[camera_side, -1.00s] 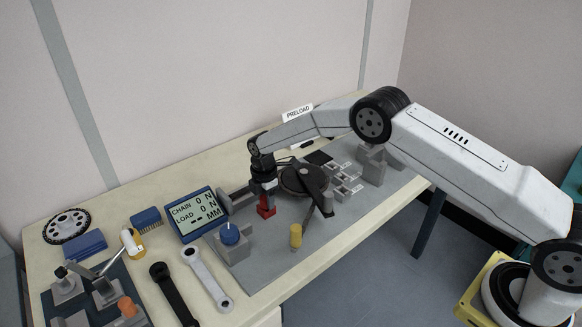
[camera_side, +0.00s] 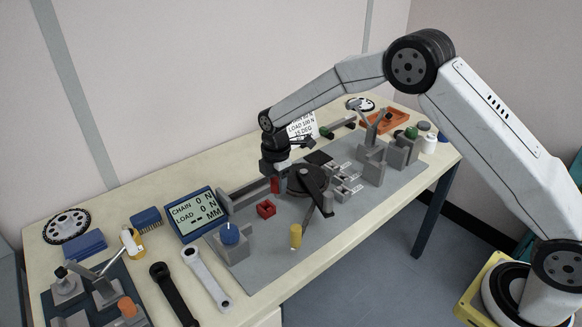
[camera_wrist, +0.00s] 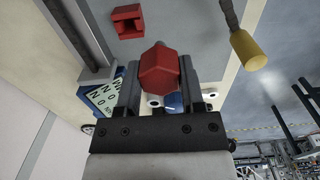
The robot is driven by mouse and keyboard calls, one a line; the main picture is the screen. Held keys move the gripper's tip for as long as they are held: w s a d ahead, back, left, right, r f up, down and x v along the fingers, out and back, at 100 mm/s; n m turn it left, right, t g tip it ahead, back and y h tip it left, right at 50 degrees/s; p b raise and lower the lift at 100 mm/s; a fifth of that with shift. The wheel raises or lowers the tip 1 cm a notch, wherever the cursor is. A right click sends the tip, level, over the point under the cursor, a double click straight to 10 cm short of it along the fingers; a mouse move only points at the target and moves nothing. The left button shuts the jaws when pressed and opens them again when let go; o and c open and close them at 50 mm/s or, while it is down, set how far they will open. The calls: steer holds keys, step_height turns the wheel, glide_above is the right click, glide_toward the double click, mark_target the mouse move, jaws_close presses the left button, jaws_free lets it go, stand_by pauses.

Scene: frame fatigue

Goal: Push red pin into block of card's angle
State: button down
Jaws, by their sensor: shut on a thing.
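My gripper (camera_side: 275,178) is shut on the red pin (camera_side: 275,186). In the wrist view the pin's red hexagonal head (camera_wrist: 158,70) sits between the two fingers. The pin hangs above the mat, clear of the red holder (camera_side: 266,209), which also shows in the wrist view (camera_wrist: 127,20). The white card (camera_side: 302,126) stands at the back, partly behind my arm; "LOAD 100 N" and what looks like "15 DEG" can be read. Several small grey blocks with pale labels (camera_side: 346,181) stand right of the gripper; their labels are too small to read.
A dark round fixture with a black arm (camera_side: 308,184) stands between the gripper and the small blocks. A yellow-handled tool (camera_side: 295,236) and a grey block with a blue knob (camera_side: 230,236) are in front. The display (camera_side: 196,213) stands left. The mat's front right is clear.

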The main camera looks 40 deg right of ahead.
steer(key=s+r, duration=0.4)
steer(key=s, duration=0.5)
steer(key=shift+d, duration=0.45)
steer(key=c, duration=0.8)
jaws_free()
steer(key=c, duration=0.5)
steer(key=shift+o, duration=0.2)
steer(key=w+d+f+m, duration=0.1)
steer(key=w+d+m, duration=0.1)
steer(key=d, duration=0.8)
steer(key=w+d+f+m, duration=0.2)
steer(key=d+m, duration=0.2)
steer(key=d, duration=0.6)
steer(key=shift+w+f, duration=0.15)
steer(key=shift+w, duration=0.05)
steer(key=shift+d, duration=0.1)
